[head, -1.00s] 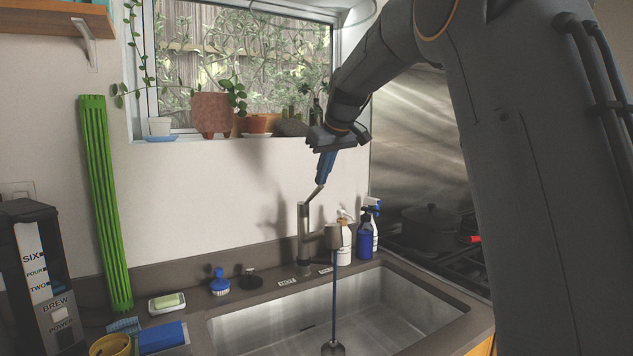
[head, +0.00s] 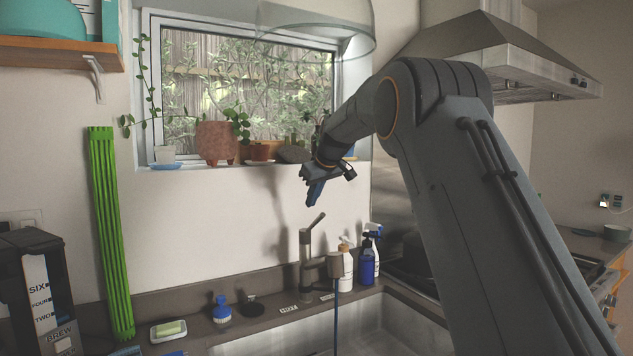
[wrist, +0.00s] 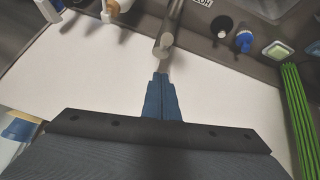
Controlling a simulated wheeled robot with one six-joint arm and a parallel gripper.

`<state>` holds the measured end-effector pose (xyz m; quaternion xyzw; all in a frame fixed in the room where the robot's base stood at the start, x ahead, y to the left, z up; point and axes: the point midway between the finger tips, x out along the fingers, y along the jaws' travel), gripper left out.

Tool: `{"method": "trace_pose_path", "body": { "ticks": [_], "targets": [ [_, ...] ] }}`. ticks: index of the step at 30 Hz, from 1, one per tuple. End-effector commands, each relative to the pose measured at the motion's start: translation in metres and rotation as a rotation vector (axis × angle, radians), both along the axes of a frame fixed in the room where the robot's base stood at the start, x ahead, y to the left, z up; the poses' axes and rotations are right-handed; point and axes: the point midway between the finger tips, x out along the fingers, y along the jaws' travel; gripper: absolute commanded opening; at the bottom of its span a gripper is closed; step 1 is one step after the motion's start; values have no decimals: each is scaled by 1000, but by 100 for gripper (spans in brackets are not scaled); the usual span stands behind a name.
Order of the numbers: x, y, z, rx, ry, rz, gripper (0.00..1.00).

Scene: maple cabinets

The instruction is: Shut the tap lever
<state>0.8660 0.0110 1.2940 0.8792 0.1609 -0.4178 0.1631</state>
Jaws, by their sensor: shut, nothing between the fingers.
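The grey metal tap (head: 306,250) stands behind the sink, its lever (head: 316,221) sloping up to the right from the top. The lever (wrist: 163,48) shows just beyond my fingertips in the wrist view. My gripper (head: 311,204) is shut and empty, pointing down above and slightly left of the lever's end, with a small gap in the head view. Its blue fingers (wrist: 160,78) are together in the wrist view. A thin dark blue column (head: 336,322) runs down below the spout; I cannot tell what it is.
A white bottle (head: 346,268) and a blue spray bottle (head: 367,262) stand right of the tap. A blue brush (head: 222,310) and soap dish (head: 168,331) are to its left. Potted plants (head: 217,143) line the window sill above.

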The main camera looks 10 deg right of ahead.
Motion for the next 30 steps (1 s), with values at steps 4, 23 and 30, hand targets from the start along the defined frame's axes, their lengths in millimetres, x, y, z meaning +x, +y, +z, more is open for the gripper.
{"method": "trace_pose_path", "body": {
  "ticks": [4, 23, 30],
  "targets": [
    [-13, -8, -11, -1, 2, -2, 0],
    [-20, -14, -24, 0, -2, -2, 0],
    [-21, -15, -31, 12, -36, 0, 0]
  ]
}}
